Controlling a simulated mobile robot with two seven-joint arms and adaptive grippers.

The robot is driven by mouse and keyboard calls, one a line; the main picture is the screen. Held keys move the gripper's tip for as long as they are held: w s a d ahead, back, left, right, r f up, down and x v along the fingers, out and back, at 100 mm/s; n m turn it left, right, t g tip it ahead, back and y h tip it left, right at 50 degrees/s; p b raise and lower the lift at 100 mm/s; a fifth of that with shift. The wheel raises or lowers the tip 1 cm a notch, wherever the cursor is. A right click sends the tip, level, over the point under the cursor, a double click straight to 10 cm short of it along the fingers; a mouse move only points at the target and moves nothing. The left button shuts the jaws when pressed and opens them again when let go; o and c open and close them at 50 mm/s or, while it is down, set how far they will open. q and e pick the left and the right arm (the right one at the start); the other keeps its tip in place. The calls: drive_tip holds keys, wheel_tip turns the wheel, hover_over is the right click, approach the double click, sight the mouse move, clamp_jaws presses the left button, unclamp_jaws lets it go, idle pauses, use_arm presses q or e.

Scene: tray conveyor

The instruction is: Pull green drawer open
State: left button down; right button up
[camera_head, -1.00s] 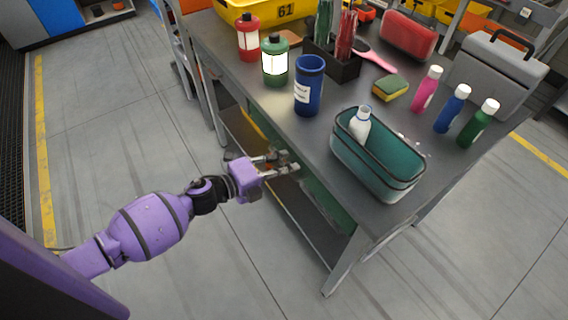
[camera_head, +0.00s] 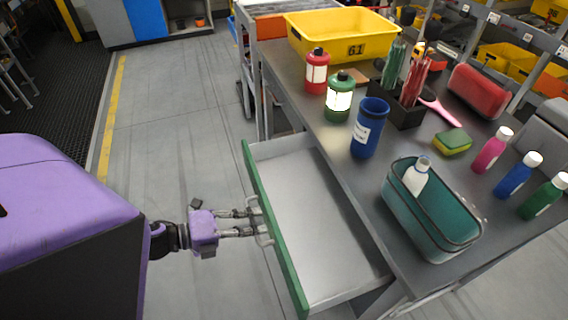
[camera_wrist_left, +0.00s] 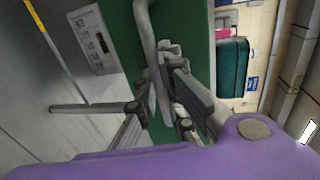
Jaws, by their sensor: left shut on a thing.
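The green drawer (camera_head: 275,232) is pulled well out from under the grey table, and its bare grey inside shows in the head view. Its green front also fills the middle of the left wrist view (camera_wrist_left: 196,40). A grey bar handle (camera_head: 264,236) is fixed to the front and also shows in the left wrist view (camera_wrist_left: 146,35). My left gripper (camera_head: 258,223) is at the drawer front with its fingers shut on the handle; the fingers also show in the left wrist view (camera_wrist_left: 168,75). The right gripper is out of view.
On the table (camera_head: 330,150) stand a teal bin (camera_head: 440,225) holding a white bottle (camera_head: 417,172), a blue cup (camera_head: 368,130), red and green bottles, and a yellow crate (camera_head: 340,35). The floor left of the drawer is clear.

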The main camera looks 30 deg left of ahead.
use_arm(q)
drive_tip(key=shift+f+v, duration=0.25)
drive_tip(key=shift+v, duration=0.95)
drive_tip(key=c, duration=2.1)
unclamp_jaws()
drive_tip(key=shift+s, duration=0.1)
drive_tip(key=v, duration=1.2)
